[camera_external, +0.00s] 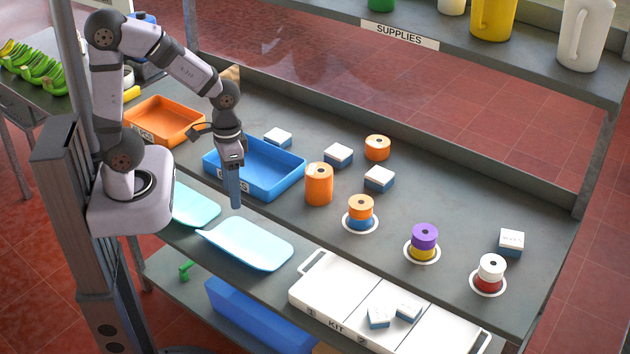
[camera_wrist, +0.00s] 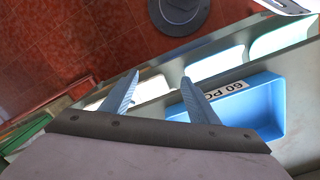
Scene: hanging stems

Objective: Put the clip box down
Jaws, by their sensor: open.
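My gripper (camera_external: 234,196) points down over the near side of the blue bin, close to the pale blue mats. Its two blue fingers are apart with nothing between them, as the wrist view also shows (camera_wrist: 159,80). Several white-topped, blue-sided boxes look like clip boxes; which one the task means cannot be told. Two, a left one (camera_external: 378,317) and a right one (camera_external: 407,311), lie in the white kit tray (camera_external: 325,278), towards the side marked 2. Others stand on the table behind the blue bin (camera_external: 278,138), further right (camera_external: 338,154), (camera_external: 379,178), and at the far right (camera_external: 511,241).
The blue bin (camera_external: 292,186) and an orange bin (camera_external: 165,118) stand at the left. An orange cylinder (camera_external: 319,186) and stacked spools (camera_external: 360,208), (camera_external: 425,238), (camera_external: 491,268) on white discs stand mid-table. A supplies shelf (camera_external: 480,58) runs along the back.

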